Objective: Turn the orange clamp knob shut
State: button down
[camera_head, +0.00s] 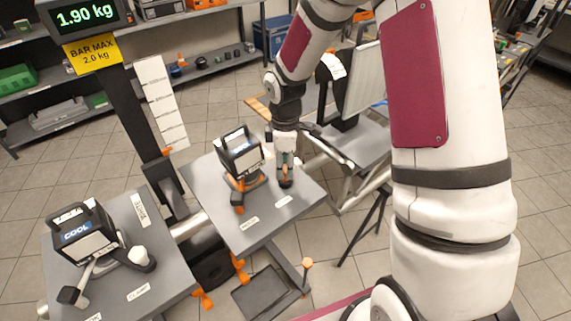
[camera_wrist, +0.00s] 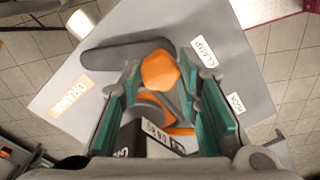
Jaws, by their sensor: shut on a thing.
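The orange clamp knob (camera_wrist: 160,70) shows in the wrist view between my two green-padded fingertips, near a "CLAMP" label. My gripper (camera_wrist: 159,72) is closed around it, one finger on each side. In the head view my gripper (camera_head: 286,168) points down over the right part of the middle grey table, and my fingers mostly hide the knob there. A dark lamp-like box (camera_head: 240,152) on an orange-trimmed mount stands just left of my gripper. More orange parts (camera_wrist: 180,132) and a dark printed body show between the fingers in the wrist view. The knob's turn angle cannot be told.
A second box marked "COOL" (camera_head: 82,235) stands on the left table (camera_head: 160,235). A post carries a 1.90 kg display (camera_head: 85,14) and a "BAR MAX 2.0 kg" sign (camera_head: 92,52). A grey bench (camera_head: 365,145) with a panel stands behind my gripper on the right.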

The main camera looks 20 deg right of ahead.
jog(key=n+p, duration=0.1)
jog(key=n, duration=0.7)
jog(key=shift+p, duration=0.4)
jog(key=n, duration=0.6)
jog(key=shift+n+p, duration=0.35)
jog(key=shift+n, duration=0.05)
jog(key=c, duration=1.2)
grip_release()
notch_tip(320, 180, up, 12)
